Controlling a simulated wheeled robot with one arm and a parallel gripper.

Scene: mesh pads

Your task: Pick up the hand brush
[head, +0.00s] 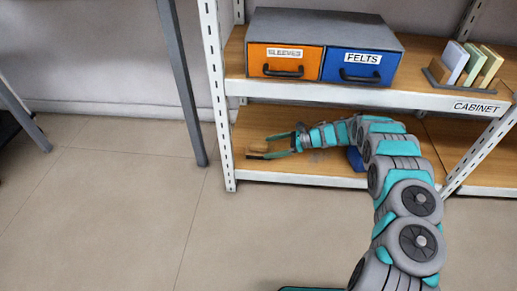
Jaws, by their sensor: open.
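The hand brush (257,149) appears as a small brown object on the lower shelf, near its left end. Its far details are too small to tell. My gripper (268,146) is open and reaches in from the right, low over the same shelf. Its two fingers point left, with their tips at the brush's right end. I cannot tell whether the fingers touch the brush or how far they reach around it.
The lower shelf (300,168) lies under an upper shelf (413,88) holding an orange drawer (282,61) and a blue drawer (358,65). A white post (214,90) stands left of the brush. A blue item (355,159) is partly hidden by my arm.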

